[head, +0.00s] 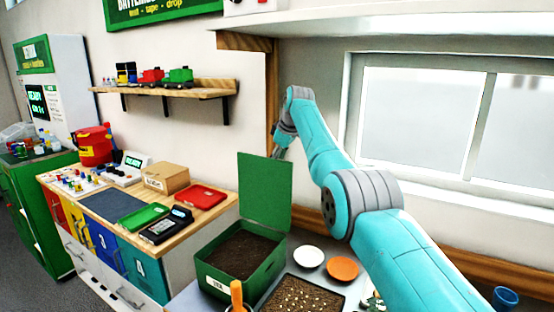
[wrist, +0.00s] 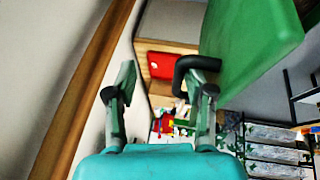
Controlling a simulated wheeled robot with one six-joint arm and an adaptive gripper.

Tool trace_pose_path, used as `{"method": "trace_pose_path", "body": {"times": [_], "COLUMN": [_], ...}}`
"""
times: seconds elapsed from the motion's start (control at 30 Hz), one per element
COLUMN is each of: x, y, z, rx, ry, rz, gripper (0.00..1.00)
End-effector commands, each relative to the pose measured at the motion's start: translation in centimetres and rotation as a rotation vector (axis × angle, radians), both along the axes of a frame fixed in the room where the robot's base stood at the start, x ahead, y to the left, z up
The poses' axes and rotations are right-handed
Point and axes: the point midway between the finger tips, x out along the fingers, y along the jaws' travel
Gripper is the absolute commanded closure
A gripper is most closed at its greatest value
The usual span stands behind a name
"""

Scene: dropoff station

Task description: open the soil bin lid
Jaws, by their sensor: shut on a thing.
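The soil bin (head: 268,275) is a green box with dark soil in it, standing on the counter in the lower middle of the head view. Its green lid (head: 264,192) stands upright at the back of the bin, so the bin is open. In the wrist view the lid (wrist: 250,40) fills the upper right, with a black handle (wrist: 183,68) on it. In the head view my gripper (head: 280,152) is partly hidden behind the lid's top edge.
A tray of seeded soil (head: 302,297), a white dish (head: 308,257) and an orange dish (head: 342,268) stand right of the bin. An orange-handled tool (head: 237,295) is in front. A wooden shelf (head: 170,92) and a window (head: 430,120) are on the wall behind.

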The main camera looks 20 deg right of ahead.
Motion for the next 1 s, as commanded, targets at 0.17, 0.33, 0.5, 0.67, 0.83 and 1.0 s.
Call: {"method": "trace_pose_path", "body": {"times": [0.17, 0.33, 0.5, 0.67, 0.83, 1.0], "x": [-0.5, -0.9, -1.7, -3.0, -4.2, -4.9], "y": [-1.3, -1.3, -1.4, -1.5, -1.3, -1.2], "z": [-1.8, -1.1, 1.0, 5.1, 8.1, 10.1], "rx": [-0.011, -0.010, -0.009, -0.011, -0.007, -0.003], "ry": [0.032, 0.033, 0.029, 0.010, 0.005, -0.001], "rz": [-0.016, -0.016, -0.015, -0.012, -0.006, -0.004], "gripper": [0.63, 0.63, 0.63, 0.63, 0.63, 0.63]}}
